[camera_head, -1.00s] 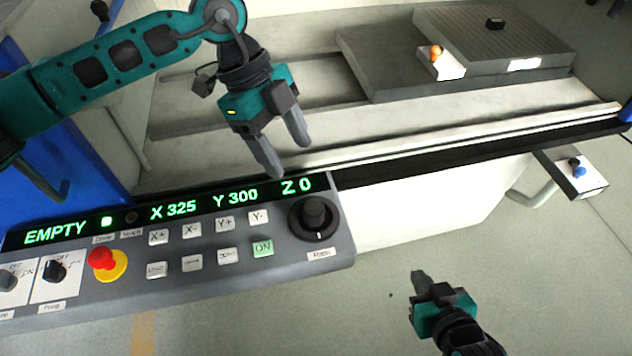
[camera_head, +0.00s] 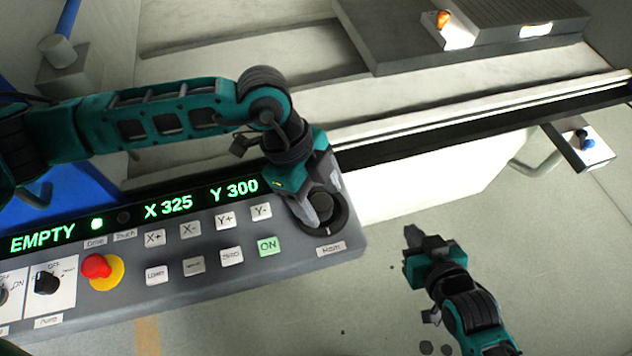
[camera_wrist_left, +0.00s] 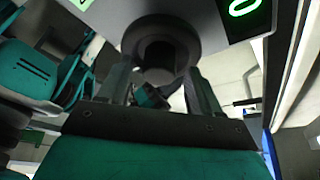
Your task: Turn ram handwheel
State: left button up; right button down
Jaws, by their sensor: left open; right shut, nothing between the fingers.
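The ram handwheel (camera_head: 322,207) is a dark round knob in a dark ring at the right end of the control panel (camera_head: 210,288). My left gripper (camera_head: 316,208) is open over it, with its fingers reaching down around the knob. In the left wrist view the handwheel (camera_wrist_left: 160,45) lies straight ahead between the open fingers (camera_wrist_left: 160,85); I cannot tell whether they touch it. My right gripper (camera_head: 415,240) is shut and empty, over the floor to the right of the panel.
The display (camera_head: 130,215) reads EMPTY, X 325, Y 300; the Z value is hidden by my left arm. A red emergency button (camera_head: 96,266) and several push buttons, including a green ON button (camera_head: 269,246), sit left of the handwheel. The machine bed (camera_head: 480,105) lies behind.

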pick_arm(q)
jog(key=shift+s, duration=0.1)
jog(key=shift+c, duration=0.8)
jog(key=c, duration=0.9)
jog(key=shift+m, duration=0.3)
